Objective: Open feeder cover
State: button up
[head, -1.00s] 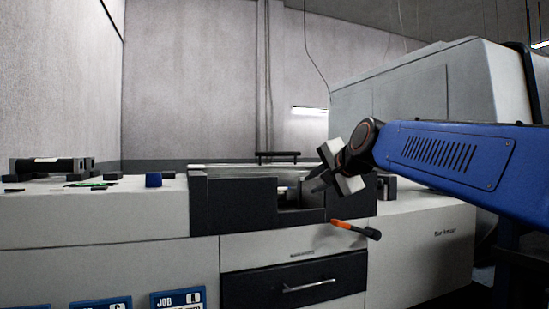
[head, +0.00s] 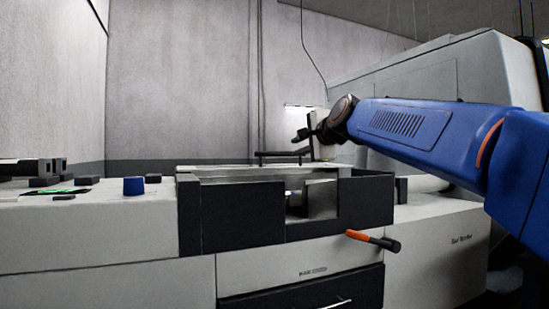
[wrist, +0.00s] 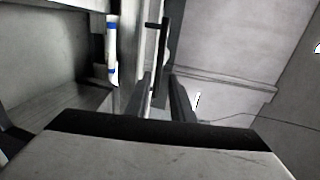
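The feeder (head: 240,215) is a dark box on the white machine front, with an open notch in its front wall. A pale flat cover (head: 225,172) lies across its top and looks shut. A dark bar handle (head: 283,154) stands on the cover's far side. My gripper (head: 298,138) is just above the handle's right part, pointing left.
An orange-and-black tool handle (head: 372,240) sticks out below the feeder's right side. A blue block (head: 134,186) and several dark parts stand on the left worktop (head: 90,225). A white rod with blue bands (wrist: 112,50) shows inside the box. A large grey machine (head: 425,75) fills the back right.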

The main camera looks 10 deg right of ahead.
jog(key=x, duration=1.7)
jog(key=shift+a, duration=0.1)
grip_shut()
